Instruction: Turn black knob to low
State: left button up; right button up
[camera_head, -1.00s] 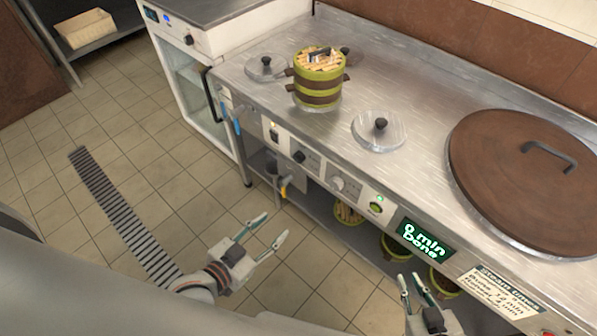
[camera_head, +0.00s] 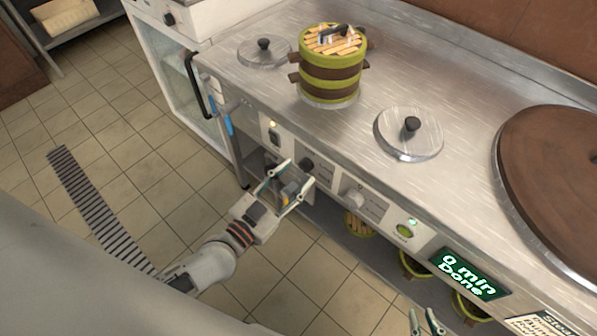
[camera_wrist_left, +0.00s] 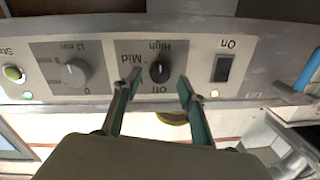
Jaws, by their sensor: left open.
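The black knob (camera_head: 306,163) is on the steel front panel, left of the white knob. My left gripper (camera_head: 298,174) is open in front of the panel. In the wrist view its fingertips (camera_wrist_left: 156,87) are spread on either side of the knob, not visibly gripping it. My right gripper (camera_head: 426,321) is open at the bottom edge, mostly out of frame.
A white timer knob (camera_head: 353,196), a green button (camera_head: 405,231) and a display (camera_head: 469,274) reading "0 min Done" lie further right. A black On switch (camera_wrist_left: 223,67) is beside the knob.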

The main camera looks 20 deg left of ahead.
pick_arm(q)
jog(key=shift+x, duration=0.8)
jog(key=c, duration=1.1)
